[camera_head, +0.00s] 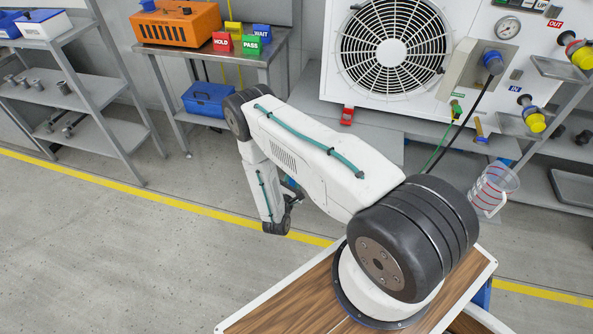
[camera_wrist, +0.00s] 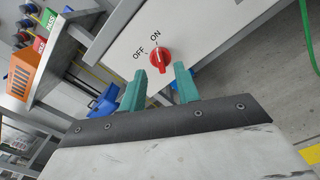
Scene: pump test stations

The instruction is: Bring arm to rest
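My gripper (camera_wrist: 159,70) shows in the wrist view with its two green fingers apart and nothing between them. Just beyond the fingertips is a red rotary knob (camera_wrist: 160,57) on a pale panel (camera_wrist: 190,28), marked OFF and ON. A gap between fingers and knob is hard to judge. I cannot tell which mark the knob points to. In the head view my arm (camera_head: 315,155) stretches out over the floor toward the back, bent down at its far end. The fingers are mostly hidden there.
A white fan unit (camera_head: 393,50) stands at the back right, with hoses and a measuring jug (camera_head: 492,190) nearby. A steel table (camera_head: 215,48) holds an orange case (camera_head: 178,24) and coloured signs; a blue box (camera_head: 208,99) lies below. Grey shelves (camera_head: 75,85) stand left. The left floor is clear.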

